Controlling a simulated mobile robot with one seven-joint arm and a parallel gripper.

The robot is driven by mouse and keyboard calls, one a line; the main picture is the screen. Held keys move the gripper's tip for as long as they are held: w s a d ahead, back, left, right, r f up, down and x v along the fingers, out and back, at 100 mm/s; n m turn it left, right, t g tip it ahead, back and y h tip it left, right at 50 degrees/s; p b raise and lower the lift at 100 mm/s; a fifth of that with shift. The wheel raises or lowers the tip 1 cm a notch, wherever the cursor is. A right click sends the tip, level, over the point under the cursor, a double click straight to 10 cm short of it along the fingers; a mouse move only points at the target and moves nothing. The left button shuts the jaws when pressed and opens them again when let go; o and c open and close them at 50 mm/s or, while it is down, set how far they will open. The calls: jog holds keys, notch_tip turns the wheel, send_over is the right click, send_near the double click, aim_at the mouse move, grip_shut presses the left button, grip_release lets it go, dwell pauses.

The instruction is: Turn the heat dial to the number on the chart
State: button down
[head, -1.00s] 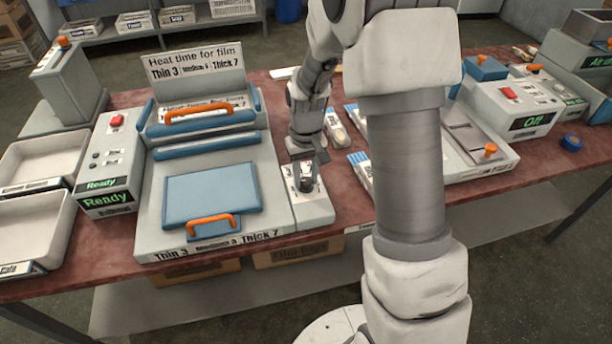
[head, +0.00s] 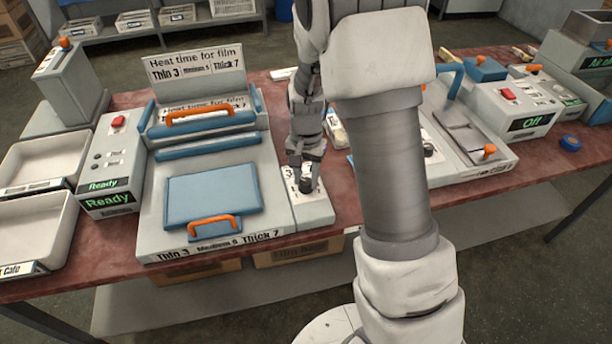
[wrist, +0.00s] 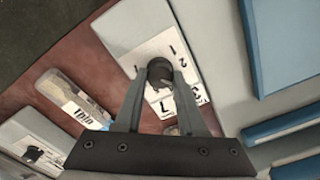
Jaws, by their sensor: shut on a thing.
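The heat dial is a small dark knob (wrist: 159,70) on a white number plate (wrist: 165,45) beside the press; 1, 2, 3 and 7 can be read around it in the wrist view. My gripper (head: 304,184) points down at the dial, and its two fingers close on the knob's sides. The fingers also show in the wrist view (wrist: 160,82). The chart (head: 196,62) stands behind the press and reads "Heat time for film: Thin 3, Medium 5 or 6, Thick 7"; the medium digit is too small to be sure. Which number the dial points to is unclear.
The press (head: 150,220) has a blue pad and orange handles just left of the dial. A packet labelled "Thin" (wrist: 75,100) lies on the red table near the dial. A control box (head: 112,165) reads "Ready". My arm covers the table right of the dial.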

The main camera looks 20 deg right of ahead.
aim_at(306, 181)
dwell(0.4)
jog(key=c, duration=0.5)
grip_release()
notch_tip(306, 181, up, 17)
jog(key=p, duration=0.2)
jog(key=shift+r, duration=0.2)
jog(key=shift+r, duration=0.1)
jog(key=s+r+n+t+p, duration=0.1)
jog(key=s+r, duration=0.4)
jog(key=s, duration=0.5)
jog(key=s+r+n+t+p, duration=0.1)
jog(key=s+r+n+t, duration=0.3)
jog(key=s, duration=0.7)
jog(key=shift+r+n+t, duration=0.3)
jog(key=shift+r+n, duration=0.6)
